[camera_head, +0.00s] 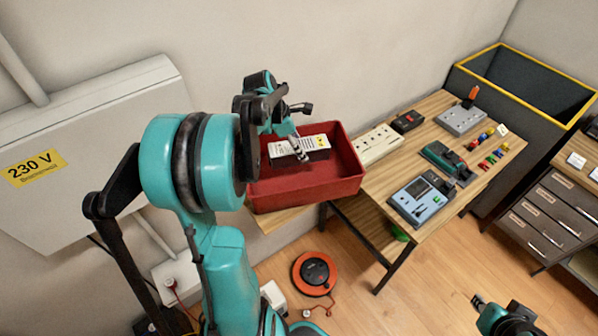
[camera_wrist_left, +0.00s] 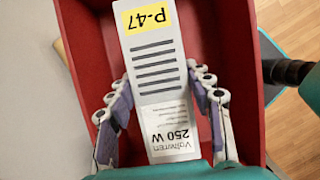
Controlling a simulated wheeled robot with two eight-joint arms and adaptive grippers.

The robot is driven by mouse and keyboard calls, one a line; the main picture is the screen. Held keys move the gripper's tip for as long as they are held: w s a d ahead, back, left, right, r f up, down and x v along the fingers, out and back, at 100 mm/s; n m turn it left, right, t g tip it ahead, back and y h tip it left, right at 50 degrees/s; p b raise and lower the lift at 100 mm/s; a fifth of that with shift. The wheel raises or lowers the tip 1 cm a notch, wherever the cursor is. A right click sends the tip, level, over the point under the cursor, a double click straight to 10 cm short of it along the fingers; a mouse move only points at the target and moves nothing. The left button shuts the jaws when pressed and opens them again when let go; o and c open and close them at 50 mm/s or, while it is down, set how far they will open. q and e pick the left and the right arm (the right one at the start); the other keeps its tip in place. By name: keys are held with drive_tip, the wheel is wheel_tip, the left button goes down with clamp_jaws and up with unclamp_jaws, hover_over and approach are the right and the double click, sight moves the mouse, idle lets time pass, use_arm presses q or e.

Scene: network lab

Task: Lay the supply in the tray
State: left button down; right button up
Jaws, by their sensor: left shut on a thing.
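The supply is a white-topped box (camera_head: 316,142) with dark sides, in the red tray (camera_head: 330,183) in the head view. In the left wrist view the supply (camera_wrist_left: 155,60) shows a yellow P-47 label and a 250 W label, with the red tray walls (camera_wrist_left: 238,60) around it. My left gripper (camera_head: 299,149) reaches down into the tray and is shut on the supply, one finger along each side. I cannot tell whether the supply's underside touches the tray floor. Only part of my right gripper (camera_head: 479,301) shows, low at the right, away from the tray.
The tray stands at the left end of a wooden bench (camera_head: 445,125). A power strip (camera_head: 377,145), a blue meter (camera_head: 423,199) and other devices lie to its right. A dark bin (camera_head: 525,85) with a yellow rim stands behind. An orange cable reel (camera_head: 314,272) is on the floor.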

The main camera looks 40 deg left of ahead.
use_arm(q)
wheel_tip(320, 180, down, 8)
drive_tip(key=shift+r+b, duration=0.15)
drive_tip(key=shift+b, duration=0.7)
drive_tip(key=shift+f, duration=0.45)
drive_tip(key=shift+r, duration=0.1)
drive_tip(key=c, duration=0.6)
unclamp_jaws()
drive_tip(key=shift+c, duration=0.2)
